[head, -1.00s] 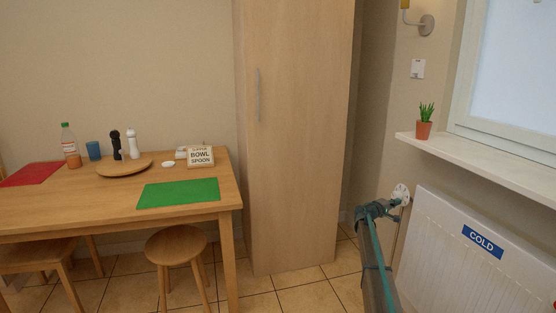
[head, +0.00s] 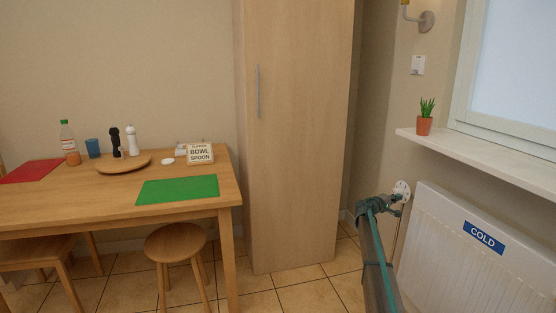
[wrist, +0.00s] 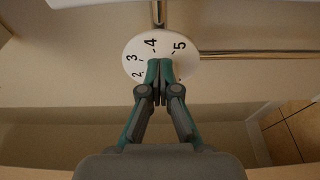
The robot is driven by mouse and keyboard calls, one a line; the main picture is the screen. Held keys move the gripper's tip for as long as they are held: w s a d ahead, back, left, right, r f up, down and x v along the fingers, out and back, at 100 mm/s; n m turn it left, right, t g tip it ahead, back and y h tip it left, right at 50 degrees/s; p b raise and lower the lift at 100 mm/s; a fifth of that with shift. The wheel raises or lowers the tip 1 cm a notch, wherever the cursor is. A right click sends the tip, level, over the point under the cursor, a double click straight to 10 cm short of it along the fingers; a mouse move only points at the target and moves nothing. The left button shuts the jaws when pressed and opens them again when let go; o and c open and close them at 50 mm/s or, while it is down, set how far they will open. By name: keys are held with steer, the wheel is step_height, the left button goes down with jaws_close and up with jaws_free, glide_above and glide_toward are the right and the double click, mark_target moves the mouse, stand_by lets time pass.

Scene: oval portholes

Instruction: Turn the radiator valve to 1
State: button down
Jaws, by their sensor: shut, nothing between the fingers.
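The radiator valve is a round white dial (wrist: 138,47) with black numbers; 2, 3, 4 and 5 show in the wrist view, with 4 near the top. My gripper (wrist: 160,64) is shut with its fingertips together, in front of the dial's lower part and covering some of it. Whether the tips touch the dial cannot be told. In the head view the valve (head: 402,187) sits at the radiator's upper left corner, with my gripper (head: 396,199) right beside it. Number 1 is not visible.
The white radiator (head: 455,245) with a blue COLD label (head: 484,238) stands right of the valve, below a window sill (head: 480,155) with a potted plant (head: 425,117). Metal pipes (wrist: 250,54) meet at the dial. A tall cupboard (head: 295,140) stands to the left.

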steer(key=shift+w+a+r, duration=0.1)
steer(key=shift+a+r, duration=0.05)
steer(key=shift+r, duration=0.05)
steer(key=shift+s+b, duration=0.4)
steer(key=shift+b, duration=0.05)
steer(key=v, duration=0.3)
steer(key=w+b+v, duration=0.1)
steer(key=v, duration=0.1)
steer(key=shift+s+a, duration=0.15)
steer(key=shift+a, duration=0.35)
